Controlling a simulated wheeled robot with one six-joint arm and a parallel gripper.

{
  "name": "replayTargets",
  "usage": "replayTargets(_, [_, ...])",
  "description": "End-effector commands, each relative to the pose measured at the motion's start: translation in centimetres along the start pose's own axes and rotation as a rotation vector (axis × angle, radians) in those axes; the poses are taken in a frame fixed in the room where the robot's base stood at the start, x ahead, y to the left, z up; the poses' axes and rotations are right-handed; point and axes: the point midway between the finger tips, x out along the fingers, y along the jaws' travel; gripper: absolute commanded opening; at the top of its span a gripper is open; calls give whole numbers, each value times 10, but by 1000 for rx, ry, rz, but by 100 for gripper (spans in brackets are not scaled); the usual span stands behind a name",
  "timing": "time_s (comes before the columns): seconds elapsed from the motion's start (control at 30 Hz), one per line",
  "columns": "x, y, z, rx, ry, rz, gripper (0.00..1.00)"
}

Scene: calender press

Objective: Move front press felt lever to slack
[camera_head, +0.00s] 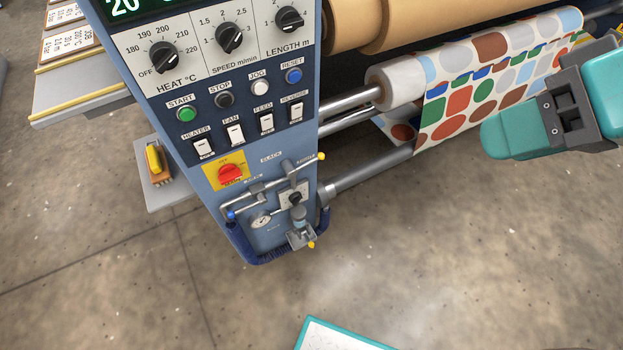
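The blue press control panel (212,172) stands left of centre. On its lower part, near a label reading SLACK, a thin metal lever (291,176) with a yellow knob at its upper right end slants across the panel face. The knob is at the panel's right edge, away from the SLACK label. The lettering beside it is too small to read surely. The teal and grey end of my arm, with my gripper (565,110), is at the upper right, well away from the lever. I cannot make out its fingertips or anything held.
Below the lever are a small gauge (262,221), a metal fitting (301,238) and a blue hose (268,257). Rollers (395,87) and dotted fabric (490,75) extend right of the panel. A yellow-handled brush (156,162) lies on a side shelf.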

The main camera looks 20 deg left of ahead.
Motion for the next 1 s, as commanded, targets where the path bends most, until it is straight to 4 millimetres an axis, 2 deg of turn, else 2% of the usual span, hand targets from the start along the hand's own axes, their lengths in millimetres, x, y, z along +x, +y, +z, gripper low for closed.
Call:
replayTargets(0.03, [39,17,9,4,23,-31,38])
replayTargets(0.3, [140,47,9,45,175,-214,38])
replayTargets(0.67, [258,97,10,168,379,-462,38])
replayTargets(1.0, [356,163,14,354,569,-684,38])
